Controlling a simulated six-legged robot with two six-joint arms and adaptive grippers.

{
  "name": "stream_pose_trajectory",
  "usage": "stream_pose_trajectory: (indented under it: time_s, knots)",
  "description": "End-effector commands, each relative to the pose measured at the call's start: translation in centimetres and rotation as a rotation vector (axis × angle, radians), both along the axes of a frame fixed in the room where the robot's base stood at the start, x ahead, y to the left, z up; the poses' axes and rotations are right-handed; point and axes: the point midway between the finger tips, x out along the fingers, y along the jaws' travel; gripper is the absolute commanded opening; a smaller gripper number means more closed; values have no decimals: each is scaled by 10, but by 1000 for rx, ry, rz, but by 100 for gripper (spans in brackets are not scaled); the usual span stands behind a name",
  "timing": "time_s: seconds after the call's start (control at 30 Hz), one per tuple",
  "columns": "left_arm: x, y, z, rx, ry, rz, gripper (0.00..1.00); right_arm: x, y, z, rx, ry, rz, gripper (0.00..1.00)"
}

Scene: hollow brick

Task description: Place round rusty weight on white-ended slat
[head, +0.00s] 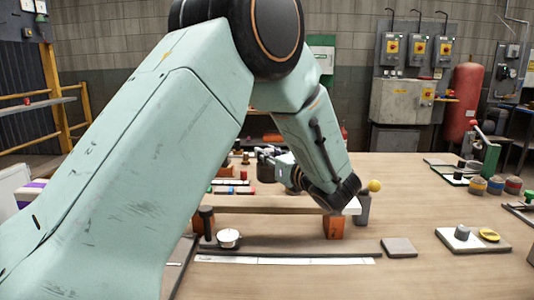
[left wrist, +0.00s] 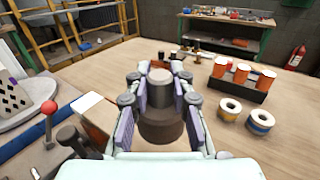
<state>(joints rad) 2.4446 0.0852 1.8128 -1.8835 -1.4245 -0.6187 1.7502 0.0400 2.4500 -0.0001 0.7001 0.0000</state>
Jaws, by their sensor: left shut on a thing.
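The round rusty weight (left wrist: 160,124) is a brown-grey cylinder with a narrower top. My left gripper (left wrist: 160,106) is shut on it, with a finger pad on each side. The white end also shows in the left wrist view (left wrist: 89,103), left of the gripper. My right gripper is out of view.
A white round pot-like thing (head: 228,237) stands before the slat, near a dark upright post (head: 207,222). A yellow ball (head: 375,186) tops a grey post by the white end. Ring-shaped rolls (left wrist: 230,109) stand right of the gripper. Front-right wood is mostly clear.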

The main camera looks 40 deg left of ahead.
Motion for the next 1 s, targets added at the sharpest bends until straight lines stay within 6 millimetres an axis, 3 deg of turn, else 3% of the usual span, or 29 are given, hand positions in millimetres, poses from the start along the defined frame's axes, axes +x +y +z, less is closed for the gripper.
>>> stream_pose_trajectory:
  time_s: [0.53,0.97,1.0]
  knots:
    - [1,2,-55,7,-6,-2,0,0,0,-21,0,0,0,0]
    - [1,2,-59,5,-7,-2,0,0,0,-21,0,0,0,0]
    - [0,2,-62,1,-1,-2,24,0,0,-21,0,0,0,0]
